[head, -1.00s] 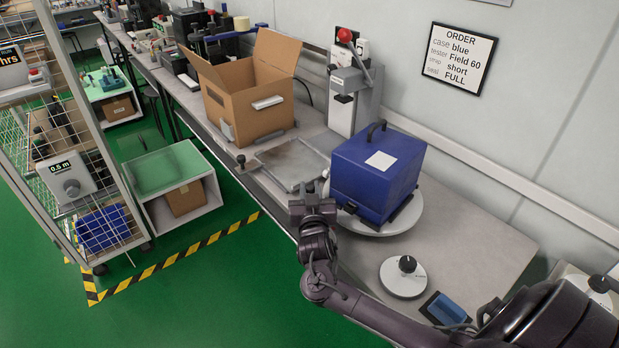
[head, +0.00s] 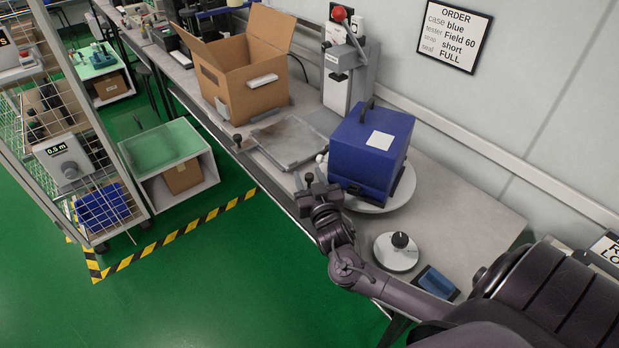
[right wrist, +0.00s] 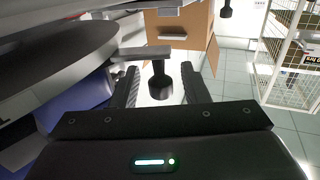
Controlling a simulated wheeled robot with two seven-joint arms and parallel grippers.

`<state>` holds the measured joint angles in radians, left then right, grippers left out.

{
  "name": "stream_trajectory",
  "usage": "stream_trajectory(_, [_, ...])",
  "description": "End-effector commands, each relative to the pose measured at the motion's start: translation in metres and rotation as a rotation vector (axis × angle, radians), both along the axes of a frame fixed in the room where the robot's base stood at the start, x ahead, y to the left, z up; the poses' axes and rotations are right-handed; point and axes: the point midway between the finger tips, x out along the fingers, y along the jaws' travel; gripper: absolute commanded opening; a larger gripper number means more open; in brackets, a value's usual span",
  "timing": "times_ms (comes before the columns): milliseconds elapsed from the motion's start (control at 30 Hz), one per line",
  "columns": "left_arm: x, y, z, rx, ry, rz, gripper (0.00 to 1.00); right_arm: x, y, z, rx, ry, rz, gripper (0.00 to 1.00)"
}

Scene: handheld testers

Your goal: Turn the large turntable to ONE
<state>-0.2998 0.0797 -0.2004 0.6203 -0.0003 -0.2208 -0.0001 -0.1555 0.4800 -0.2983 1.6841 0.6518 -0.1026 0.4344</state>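The large turntable (head: 373,208) is a pale round plate on the bench. A blue case (head: 368,152) with a black handle and white label stands on it. My right gripper (head: 308,184) is at the turntable's left front edge. In the right wrist view, its fingers (right wrist: 161,88) are open, one on each side of a dark knob (right wrist: 159,82). The knob is at a grey bar beside the turntable's disc (right wrist: 60,58); I see a gap on both sides of it. Whether it is fully between the fingertips is unclear. No ONE mark is readable. My left gripper is not in view.
A small turntable (head: 396,256) with a black knob and a blue box (head: 436,282) are on the near bench. A grey tray fixture (head: 287,143), an open carton (head: 245,88) and a press with a red ball (head: 345,70) stand behind. A mesh rack (head: 75,150) is at left.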

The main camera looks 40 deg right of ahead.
Motion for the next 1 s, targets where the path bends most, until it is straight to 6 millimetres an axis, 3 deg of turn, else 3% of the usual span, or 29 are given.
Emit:
stream_trajectory(233, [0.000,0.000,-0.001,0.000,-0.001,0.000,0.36,-0.012,0.004,-0.002,0.001,0.003,0.001,0.41])
stream_trajectory(600, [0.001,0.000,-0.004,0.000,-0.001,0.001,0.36,-0.067,0.022,-0.001,0.002,0.002,0.001,0.41])
stream_trajectory(1000, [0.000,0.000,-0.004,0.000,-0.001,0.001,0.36,-0.074,0.024,0.000,0.000,0.000,-0.001,0.39])
